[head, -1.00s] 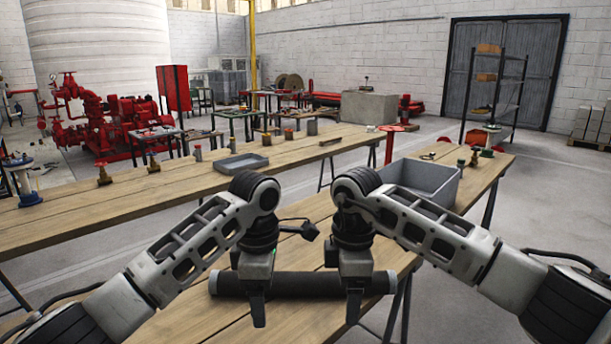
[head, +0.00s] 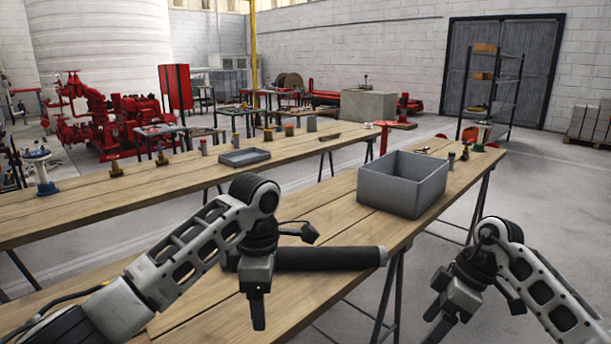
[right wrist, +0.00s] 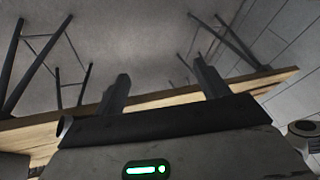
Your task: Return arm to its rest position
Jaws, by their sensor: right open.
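My right gripper (head: 437,322) is off the right edge of the table, beside and apart from the dark cylinder. The right wrist view shows its two fingers (right wrist: 162,85) spread with nothing between them. A dark grey cylinder (head: 325,258) lies on the near wooden table (head: 185,305). My left gripper (head: 257,308) points down at the cylinder's left end and hides part of it. Whether its fingers are open or closed on the cylinder does not show.
A grey open bin (head: 400,188) stands on the table behind the cylinder. A shallow grey tray (head: 245,157) and several small fittings sit on the farther bench. Open floor (head: 560,215) lies to the right of the table.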

